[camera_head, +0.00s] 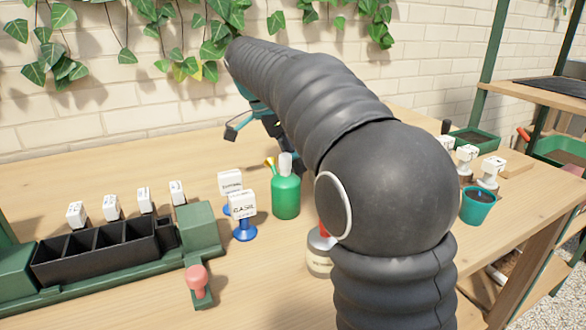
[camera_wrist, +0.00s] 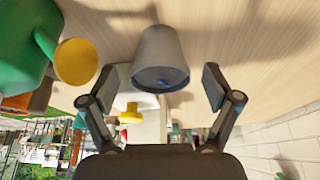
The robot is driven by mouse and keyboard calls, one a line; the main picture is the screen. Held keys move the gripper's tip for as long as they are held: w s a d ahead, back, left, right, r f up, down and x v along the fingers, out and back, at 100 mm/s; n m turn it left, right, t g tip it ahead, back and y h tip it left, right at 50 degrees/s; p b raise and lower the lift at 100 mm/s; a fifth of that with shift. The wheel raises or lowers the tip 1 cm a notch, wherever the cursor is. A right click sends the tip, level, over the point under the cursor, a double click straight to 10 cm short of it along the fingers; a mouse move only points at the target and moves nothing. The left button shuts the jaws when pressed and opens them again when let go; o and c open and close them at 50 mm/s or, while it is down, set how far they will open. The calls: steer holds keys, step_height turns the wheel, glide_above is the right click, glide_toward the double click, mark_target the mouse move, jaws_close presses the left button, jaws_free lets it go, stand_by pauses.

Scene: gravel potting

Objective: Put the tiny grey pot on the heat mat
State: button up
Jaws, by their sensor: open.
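The tiny grey pot (camera_wrist: 160,52) shows in the wrist view, on a wooden surface. My gripper (camera_wrist: 158,84) is open, with one finger on each side of the pot and a visible gap at both sides. The picture there looks upside down. In the head view, my gripper (camera_head: 247,128) is partly hidden behind my arm, and the grey pot is not visible there. A dark flat mat (camera_head: 550,86) lies on a wooden shelf at the upper right; I cannot tell for sure that it is the heat mat.
A green bottle (camera_head: 286,195) with a yellow spout stands beside labelled tags (camera_head: 243,204). A black divided tray (camera_head: 95,254) sits at left. A teal pot (camera_head: 478,206) and white-topped stamps (camera_head: 490,172) stand at right. A brick wall (camera_head: 130,95) with ivy rises behind.

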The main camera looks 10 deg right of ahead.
steer(key=shift+x, duration=1.35)
steer(key=shift+r, duration=0.1)
steer(key=c, duration=1.4)
